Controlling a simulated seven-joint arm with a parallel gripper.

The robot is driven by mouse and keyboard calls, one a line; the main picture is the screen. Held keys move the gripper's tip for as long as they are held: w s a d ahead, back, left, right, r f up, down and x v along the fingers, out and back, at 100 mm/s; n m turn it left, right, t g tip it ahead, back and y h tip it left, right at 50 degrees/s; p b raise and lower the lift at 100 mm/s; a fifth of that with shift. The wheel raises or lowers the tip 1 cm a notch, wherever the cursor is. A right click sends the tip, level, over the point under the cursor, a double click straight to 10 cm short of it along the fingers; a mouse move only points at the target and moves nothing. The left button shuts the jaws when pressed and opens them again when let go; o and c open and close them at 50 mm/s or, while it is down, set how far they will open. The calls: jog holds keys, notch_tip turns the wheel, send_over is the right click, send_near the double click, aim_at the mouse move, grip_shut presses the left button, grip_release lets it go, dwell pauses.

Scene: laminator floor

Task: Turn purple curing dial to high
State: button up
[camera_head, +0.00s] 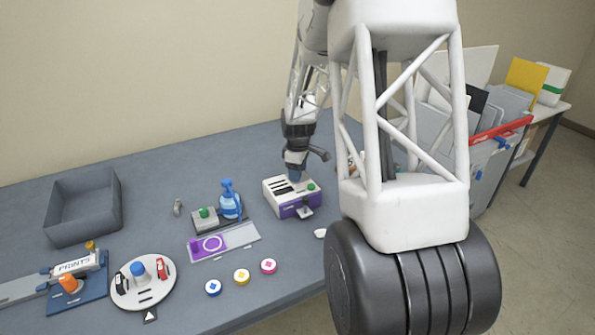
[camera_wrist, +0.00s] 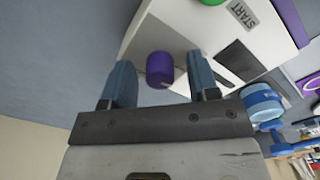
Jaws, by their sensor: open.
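The purple dial (camera_wrist: 160,68) stands on the top of a white machine in the wrist view. My gripper (camera_wrist: 160,62) is open, with one blue finger on each side of the dial; a narrow gap shows at each side, and I cannot tell if either finger touches. The white and purple machine (camera_head: 285,208) sits at the table's middle right in the head view, with my gripper (camera_head: 296,174) over its back edge. The dial is hidden there by my gripper. The dial's setting marks cannot be read.
Several coloured round pieces lie in front. A grey bin (camera_head: 84,226) stands at the left.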

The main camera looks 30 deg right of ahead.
jog(key=c, duration=0.9)
jog(key=shift+m, duration=0.5)
jog(key=m, duration=2.1)
jog(key=shift+m, duration=0.3)
